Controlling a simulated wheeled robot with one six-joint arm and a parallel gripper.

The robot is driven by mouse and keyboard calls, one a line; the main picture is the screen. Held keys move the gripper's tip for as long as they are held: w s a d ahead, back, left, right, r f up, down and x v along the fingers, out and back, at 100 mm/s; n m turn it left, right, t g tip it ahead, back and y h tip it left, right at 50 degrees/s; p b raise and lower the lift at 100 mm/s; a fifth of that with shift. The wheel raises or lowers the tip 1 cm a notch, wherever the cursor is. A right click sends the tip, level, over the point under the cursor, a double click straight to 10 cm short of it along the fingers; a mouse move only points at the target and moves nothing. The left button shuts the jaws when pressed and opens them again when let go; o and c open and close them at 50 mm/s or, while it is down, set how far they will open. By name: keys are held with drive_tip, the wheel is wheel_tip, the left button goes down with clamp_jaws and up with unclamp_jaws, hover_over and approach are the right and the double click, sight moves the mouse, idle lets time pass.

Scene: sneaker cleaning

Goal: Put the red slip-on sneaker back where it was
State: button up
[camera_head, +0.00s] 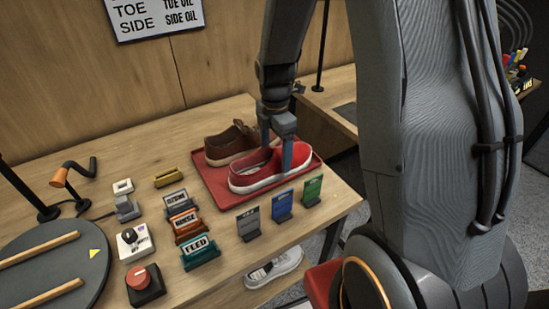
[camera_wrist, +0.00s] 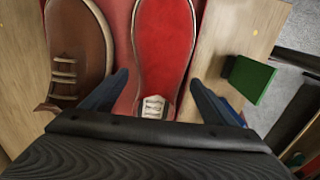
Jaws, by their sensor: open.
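The red slip-on sneaker (camera_head: 255,179) with a white sole rests upright on the red tray (camera_head: 209,189). It lies beside a brown lace-up shoe (camera_head: 222,148). My gripper (camera_head: 276,158) is over the red sneaker, with one finger on its far side and one on its near side. In the wrist view the red sneaker (camera_wrist: 162,45) lies between the spread fingers of my gripper (camera_wrist: 158,78), with a gap on each side. A pale label shows at its near end. The brown shoe (camera_wrist: 80,45) is left of the left finger.
Blue (camera_head: 282,206), green (camera_head: 312,190) and grey (camera_head: 248,222) upright cards stand in front of the tray. Labelled holders, including FEED (camera_head: 200,253), stand to the left, with a red button (camera_head: 144,284) and a round dark turntable (camera_head: 75,265). A grey shoe (camera_head: 275,269) lies below the tabletop.

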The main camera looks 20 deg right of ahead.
wheel_tip(320, 180, up, 10)
drive_tip(key=shift+f+b, duration=0.15)
drive_tip(key=shift+b, duration=0.85)
